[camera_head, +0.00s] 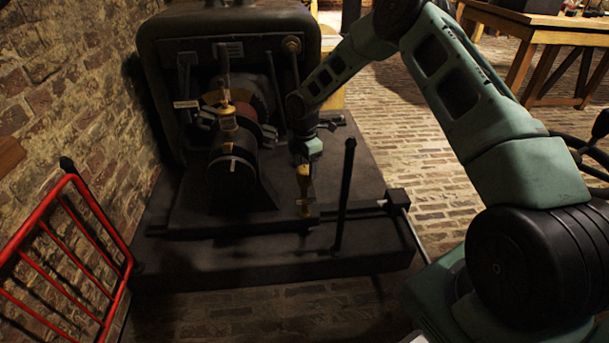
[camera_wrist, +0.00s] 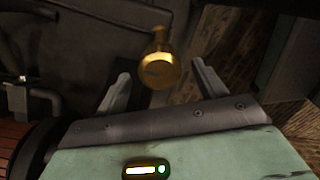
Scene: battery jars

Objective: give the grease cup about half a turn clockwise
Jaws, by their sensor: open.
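The grease cup (camera_wrist: 158,72) is a round brass cap on a narrower brass stem, seen in the wrist view just beyond and between my two fingers. Dark gaps show on both sides of it, so neither finger appears to touch it. My gripper (camera_wrist: 161,69) is open. In the head view, my gripper (camera_head: 304,161) points down, just above a brass piece (camera_head: 304,185) that looks like the same cup, right of the machine's shaft. Its lower end and the exact finger height are hard to make out in the dim light.
The dark machine (camera_head: 232,170) stands on a broad plinth (camera_head: 270,262); another brass fitting (camera_head: 228,122) tops its bearing. An upright black lever (camera_head: 345,190) stands close right of my gripper. A red railing (camera_head: 45,222) is at left. Brick floor (camera_head: 425,140) lies open to the right.

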